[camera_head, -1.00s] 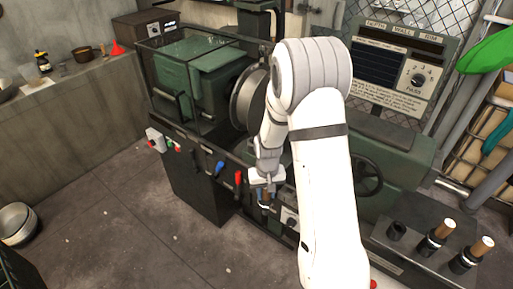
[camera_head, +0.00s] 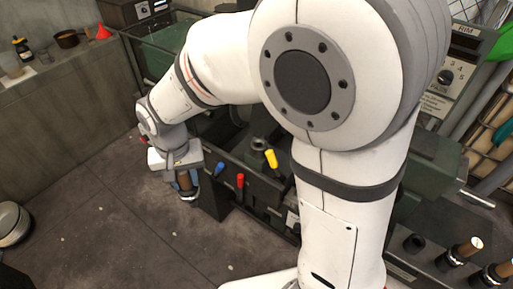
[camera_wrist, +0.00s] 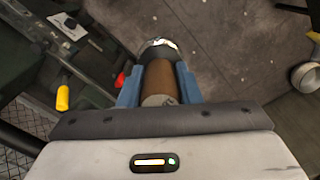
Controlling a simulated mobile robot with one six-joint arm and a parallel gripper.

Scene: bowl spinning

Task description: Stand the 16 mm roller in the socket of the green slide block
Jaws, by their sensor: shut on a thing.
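My gripper (camera_head: 186,182) is shut on a roller tool with a brown handle, out over the floor in front of the machine. In the wrist view, the blue fingers (camera_wrist: 158,88) clasp the brown handle (camera_wrist: 160,80) from both sides. The roller's shiny metal end (camera_wrist: 160,48) points away from the wrist camera. I cannot read its size. A dark upright ring (camera_head: 259,144), perhaps the socket of the green slide block, shows behind the yellow lever, right of the gripper. My arm hides much of the machine around it.
Yellow (camera_head: 271,159), red (camera_head: 240,180) and blue (camera_head: 220,168) levers stand along the machine's front. At lower right, two brown-handled tools (camera_head: 468,247) stand beside an empty holder (camera_head: 414,243). The floor (camera_head: 110,240) in front is clear; bowls (camera_head: 10,222) lie far left.

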